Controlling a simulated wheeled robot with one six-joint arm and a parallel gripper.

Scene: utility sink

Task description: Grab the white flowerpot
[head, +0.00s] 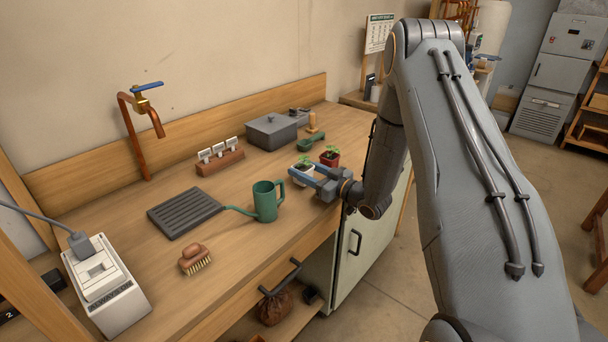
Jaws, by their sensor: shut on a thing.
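The white flowerpot (303,178) holds a small green plant and is at the counter's right part, near the front edge. My gripper (305,172) reaches in from the right, with its blue fingers on either side of the pot. It is shut on the white flowerpot. The fingers hide part of the pot, and I cannot tell whether its base touches the counter.
A red pot (330,158) with a plant stands just behind the gripper. A green watering can (266,202) stands to the left, its spout toward a dark slatted tray (185,212). A grey lidded box (270,132) is behind. A brush (195,259) lies front left.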

